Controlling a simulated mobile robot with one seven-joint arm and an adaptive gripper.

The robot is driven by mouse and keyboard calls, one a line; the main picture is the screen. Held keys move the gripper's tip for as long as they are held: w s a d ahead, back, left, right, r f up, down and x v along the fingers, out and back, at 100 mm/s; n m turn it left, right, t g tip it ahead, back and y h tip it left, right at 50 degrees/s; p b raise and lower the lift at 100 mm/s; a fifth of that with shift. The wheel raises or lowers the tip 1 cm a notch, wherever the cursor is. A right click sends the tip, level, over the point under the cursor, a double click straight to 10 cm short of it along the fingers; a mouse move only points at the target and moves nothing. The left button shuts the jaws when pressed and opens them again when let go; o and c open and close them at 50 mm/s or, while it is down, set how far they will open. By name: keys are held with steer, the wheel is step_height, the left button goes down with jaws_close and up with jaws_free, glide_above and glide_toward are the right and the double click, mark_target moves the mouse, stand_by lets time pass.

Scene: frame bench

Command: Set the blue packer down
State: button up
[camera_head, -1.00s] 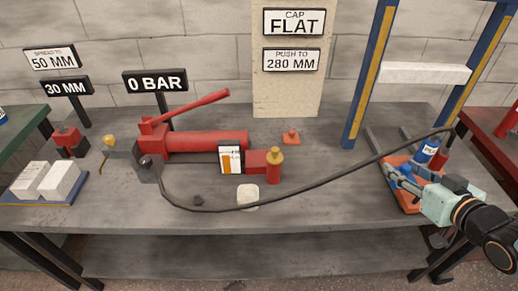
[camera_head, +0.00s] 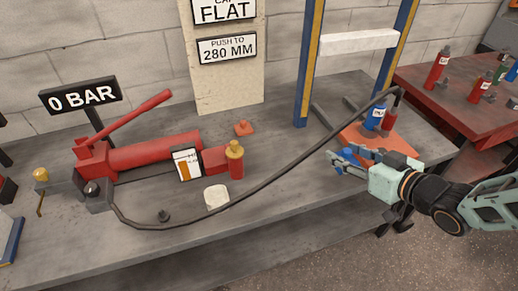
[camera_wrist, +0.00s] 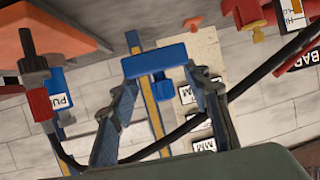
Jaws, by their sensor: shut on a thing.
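The blue packer (camera_wrist: 158,62) is a small blue block with a wide flat bar and a narrower stub. My gripper (camera_wrist: 161,82) is shut on it, one finger on each side. In the head view, my gripper (camera_head: 345,162) is at the bench's front right edge, just in front of the orange plate (camera_head: 352,136). The packer (camera_head: 349,157) shows there as blue bits, partly hidden by the fingers. It looks held clear of the plate.
A blue labelled cylinder (camera_head: 371,122) and a red cylinder (camera_head: 389,120) stand at the orange plate by the press frame (camera_head: 308,65). A black hose (camera_head: 290,165) crosses the bench from the red pump (camera_head: 155,152). The bench front centre (camera_head: 120,250) is clear.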

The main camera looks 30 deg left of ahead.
steer(key=s+a+f+b+x, duration=0.1)
steer(key=b+x, duration=0.4)
steer(key=x, duration=0.4)
steer(key=b, duration=0.3)
glide_above(301, 165)
steer(key=f, duration=0.4)
steer(key=shift+s+d+f, duration=0.1)
steer(key=shift+d+f, duration=0.15)
steer(key=shift+f, duration=0.05)
steer(key=shift+a+f+b, duration=0.15)
steer(key=shift+b, duration=0.15)
steer(key=shift+a+f+b, duration=0.15)
steer(key=shift+f+b, duration=0.25)
steer(key=shift+f, duration=0.5)
steer(key=shift+a+f+b, duration=0.1)
steer(key=shift+f+b, duration=0.25)
steer(key=shift+f, duration=0.5)
steer(key=shift+f, duration=0.1)
steer(key=shift+f, duration=0.15)
steer(key=o, duration=1.3)
steer(key=shift+o, duration=0.2)
